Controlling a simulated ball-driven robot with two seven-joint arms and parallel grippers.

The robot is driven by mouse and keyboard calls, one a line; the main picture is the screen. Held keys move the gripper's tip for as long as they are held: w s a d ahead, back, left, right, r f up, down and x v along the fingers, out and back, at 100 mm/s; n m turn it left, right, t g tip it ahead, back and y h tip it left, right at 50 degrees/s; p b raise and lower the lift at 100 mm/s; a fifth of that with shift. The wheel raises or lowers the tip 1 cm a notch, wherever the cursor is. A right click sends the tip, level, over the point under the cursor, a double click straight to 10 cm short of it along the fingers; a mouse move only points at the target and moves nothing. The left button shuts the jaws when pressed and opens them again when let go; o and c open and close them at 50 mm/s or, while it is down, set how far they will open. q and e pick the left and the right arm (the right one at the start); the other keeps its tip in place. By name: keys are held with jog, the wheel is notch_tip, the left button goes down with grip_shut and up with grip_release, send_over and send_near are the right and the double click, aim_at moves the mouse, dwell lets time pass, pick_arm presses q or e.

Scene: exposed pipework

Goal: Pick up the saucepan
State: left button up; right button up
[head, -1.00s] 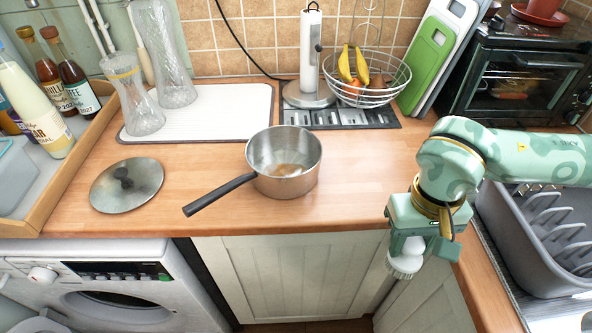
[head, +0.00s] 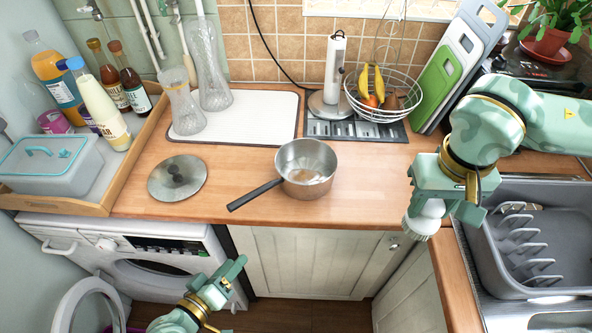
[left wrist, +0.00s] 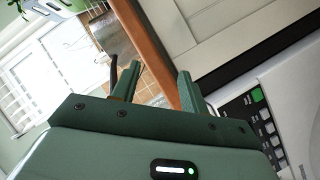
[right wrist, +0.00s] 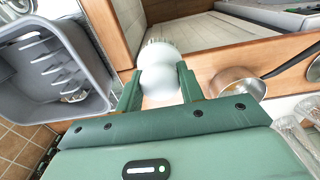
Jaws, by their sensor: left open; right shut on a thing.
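The saucepan (head: 306,168) is a steel pan with a black handle. It stands upright on the wooden counter, its handle pointing to the lower left; it also shows in the right wrist view (right wrist: 238,84). A round lid with a black knob (head: 177,178) lies to its left. My left gripper (head: 228,274) is open and empty, below the counter edge in front of the washing machine. My right gripper (head: 425,222) is shut on a white, round-headed brush (right wrist: 160,68), over the counter to the right of the saucepan and apart from it.
Glass vases (head: 213,80) stand on a white mat behind. A fruit basket (head: 384,97) and a paper towel stand (head: 331,75) are at the back. A grey dish rack (head: 520,240) sits at right. Bottles (head: 102,108) fill a tray at left.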

aim_at(256, 195)
pick_arm(q)
notch_tip(256, 195, up, 10)
jog(key=w+d+n+t, duration=0.1)
jog(key=w+n+t, duration=0.15)
jog(key=n, duration=0.35)
jog(key=shift+t, duration=0.25)
jog(key=x, duration=0.5)
jog(key=shift+w+d+f, duration=0.1)
jog(key=shift+w+f, duration=0.15)
jog(key=shift+f, duration=0.05)
jog(key=x, duration=0.6)
jog(key=shift+w+f, duration=0.15)
grip_shut()
